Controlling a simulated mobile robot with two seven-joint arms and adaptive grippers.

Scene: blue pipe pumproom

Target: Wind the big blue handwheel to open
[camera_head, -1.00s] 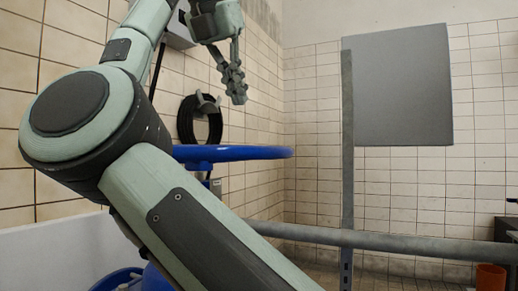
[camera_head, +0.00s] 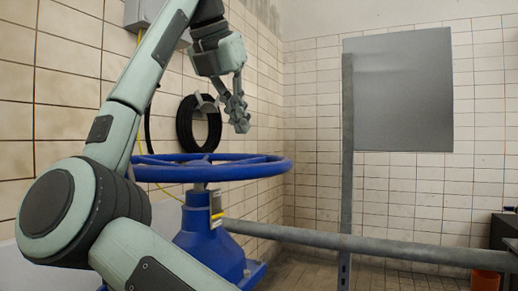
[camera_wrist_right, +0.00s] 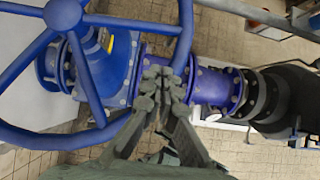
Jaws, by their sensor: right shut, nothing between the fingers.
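The big blue handwheel (camera_head: 250,172) lies flat on top of a blue valve body (camera_head: 207,245), left of centre in the head view. My right gripper (camera_head: 240,122) points down over the wheel's right side, with a small gap to the rim in that view. In the right wrist view, the wheel's rim (camera_wrist_right: 186,35), spokes and hub (camera_wrist_right: 62,14) show. The shut, empty fingers (camera_wrist_right: 160,85) overlap the rim there and hide part of it. I cannot tell whether they touch it. My left gripper is not in view.
A grey horizontal pipe rail (camera_head: 370,243) and upright post (camera_head: 347,150) with a grey panel (camera_head: 400,90) stand to the right. A coiled black hose (camera_head: 187,125) hangs on the tiled wall behind the wheel. An orange bucket (camera_head: 484,279) stands at lower right.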

